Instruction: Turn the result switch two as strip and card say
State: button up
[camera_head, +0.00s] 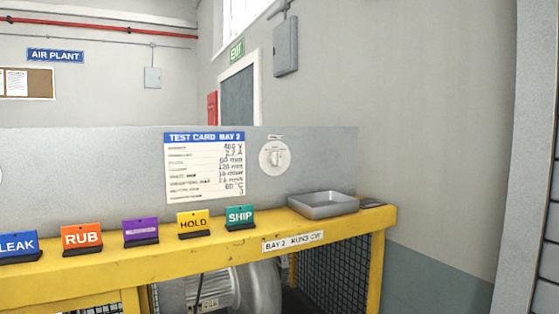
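A round white rotary switch (283,158) is on the grey back panel, right of the card. Its knob looks roughly upright, and a small label above it is too small to read. The white test card (205,168) with a blue header reads "TEST CARD BAY 2"; its rows show values such as 400 V and 60 °C, many blurred. A white strip (292,241) on the yellow bench front reads "BAY 2 RUNS CW". I cannot tell whether this is the task's strip. My gripper is not in view.
Signs stand along the yellow bench (345,233): blue LEAK (18,243), orange RUB (82,236), unreadable purple (141,230), yellow HOLD (193,222), teal SHIP (240,215). A grey tray (323,210) sits below the switch. A blower (215,290) is underneath.

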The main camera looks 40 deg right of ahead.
aim_at(276, 158)
jog(key=z, duration=1.2)
